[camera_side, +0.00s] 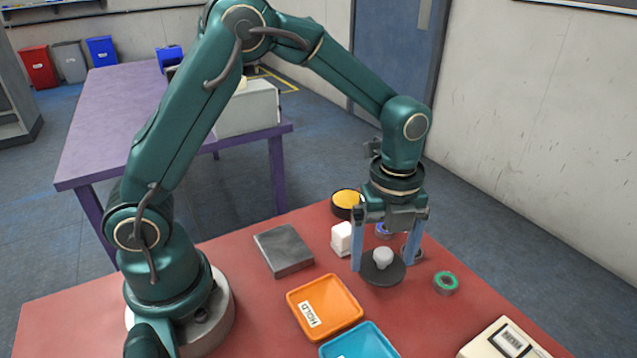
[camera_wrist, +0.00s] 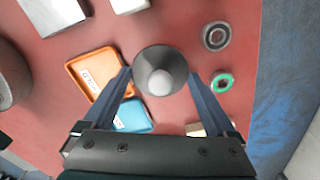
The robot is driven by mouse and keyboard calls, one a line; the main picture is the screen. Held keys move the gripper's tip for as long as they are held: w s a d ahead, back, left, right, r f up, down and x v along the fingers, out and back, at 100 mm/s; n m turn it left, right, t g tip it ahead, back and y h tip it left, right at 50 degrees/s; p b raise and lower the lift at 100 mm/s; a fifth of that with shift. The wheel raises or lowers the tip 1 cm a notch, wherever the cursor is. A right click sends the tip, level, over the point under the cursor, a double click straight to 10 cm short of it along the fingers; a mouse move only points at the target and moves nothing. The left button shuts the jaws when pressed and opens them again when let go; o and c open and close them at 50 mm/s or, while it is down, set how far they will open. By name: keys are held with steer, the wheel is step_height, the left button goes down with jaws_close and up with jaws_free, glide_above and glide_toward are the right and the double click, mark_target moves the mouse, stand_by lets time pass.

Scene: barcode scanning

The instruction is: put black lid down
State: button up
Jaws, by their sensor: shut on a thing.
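The black lid (camera_side: 374,275) is a dark disc with a pale rounded knob on top. My gripper (camera_side: 383,267) points down with one finger on each side of the lid and is shut on it. In the wrist view the lid (camera_wrist: 150,60) sits between the two fingertips of my gripper (camera_wrist: 160,75), knob toward the camera. The lid looks level and is low over the red table; I cannot tell whether it touches the surface.
The orange HOLD tray (camera_side: 338,303) and blue tray (camera_side: 360,343) are in front. A green ring (camera_side: 446,282) lies right, a barcode box (camera_side: 503,342) front right. A white block (camera_side: 341,238), grey plate (camera_side: 284,250) and yellow-topped round item (camera_side: 346,200) stand behind or left. A dark ring (camera_wrist: 216,36) is close by.

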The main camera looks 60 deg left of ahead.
mark_target(380, 268)
steer(key=shift+f, duration=1.85)
steer(key=shift+f, duration=0.15)
steer(key=o, duration=1)
step_height(380, 268, up, 12)
steer(key=shift+f, duration=0.25)
steer(key=shift+s+a+r+n, duration=0.15)
steer(key=shift+r+n, duration=0.15)
steer(key=shift+r, duration=0.3)
steer(key=s+a+r+n+t, duration=0.1)
steer(key=s+a+n+t, duration=0.1)
steer(key=s+n, duration=0.4)
steer(key=s+a+r+n+t, duration=0.1)
steer(key=s+n, duration=0.6)
steer(key=n, duration=0.9)
steer(key=shift+a+r+t, duration=0.35)
steer(key=shift+a+t, duration=0.5)
steer(key=shift+t, duration=0.45)
